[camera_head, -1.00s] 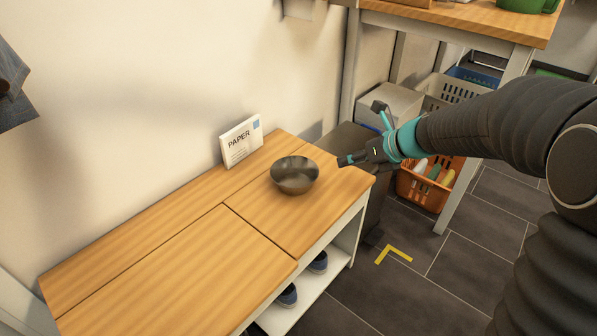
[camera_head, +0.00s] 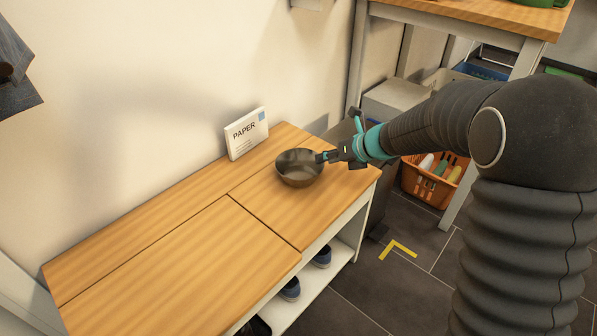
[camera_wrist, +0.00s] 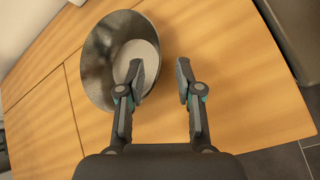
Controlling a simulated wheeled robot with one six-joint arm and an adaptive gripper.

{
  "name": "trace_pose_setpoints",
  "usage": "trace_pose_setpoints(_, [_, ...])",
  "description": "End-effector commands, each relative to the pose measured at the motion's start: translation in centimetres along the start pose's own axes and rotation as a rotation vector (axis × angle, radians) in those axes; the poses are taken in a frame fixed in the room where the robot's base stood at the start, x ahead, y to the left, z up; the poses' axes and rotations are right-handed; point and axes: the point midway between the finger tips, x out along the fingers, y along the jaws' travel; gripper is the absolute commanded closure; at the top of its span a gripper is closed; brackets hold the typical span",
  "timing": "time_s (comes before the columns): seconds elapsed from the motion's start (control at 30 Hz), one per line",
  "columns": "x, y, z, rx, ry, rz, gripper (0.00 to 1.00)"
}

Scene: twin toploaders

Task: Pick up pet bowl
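The pet bowl (camera_head: 296,172) is a dark metallic bowl standing upright on the wooden bench top (camera_head: 250,205), near its right end. It also shows in the wrist view (camera_wrist: 103,62), left of centre. My gripper (camera_head: 322,157) is at the bowl's right rim in the head view. In the wrist view my gripper (camera_wrist: 160,75) is open, with its two fingers apart. The left finger overlaps the bowl's interior and the right finger is over bare wood, so the bowl's right rim lies between them. Contact with the rim cannot be told.
A white "PAPER" box (camera_head: 246,133) stands behind the bowl by the wall. Shoes (camera_head: 290,288) sit on the shelf below. A taller wooden table (camera_head: 470,22) stands at the right, with an orange basket (camera_head: 430,190) under it. The bench's left part is clear.

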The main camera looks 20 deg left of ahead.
Motion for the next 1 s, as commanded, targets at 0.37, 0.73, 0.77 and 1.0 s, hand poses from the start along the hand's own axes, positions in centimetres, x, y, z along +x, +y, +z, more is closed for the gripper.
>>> trace_pose_setpoints(0.37, [4.3, 0.2, 0.2, -0.002, 0.0, 0.0, 0.65])
trace_pose_setpoints(0.73, [4.3, 0.2, 0.2, -0.001, 0.0, 0.0, 1.0])
trace_pose_setpoints(0.77, [4.3, 0.2, 0.2, -0.001, 0.0, 0.0, 1.0])
trace_pose_setpoints(1.0, [4.3, 0.2, 0.2, -0.001, 0.0, 0.0, 1.0])
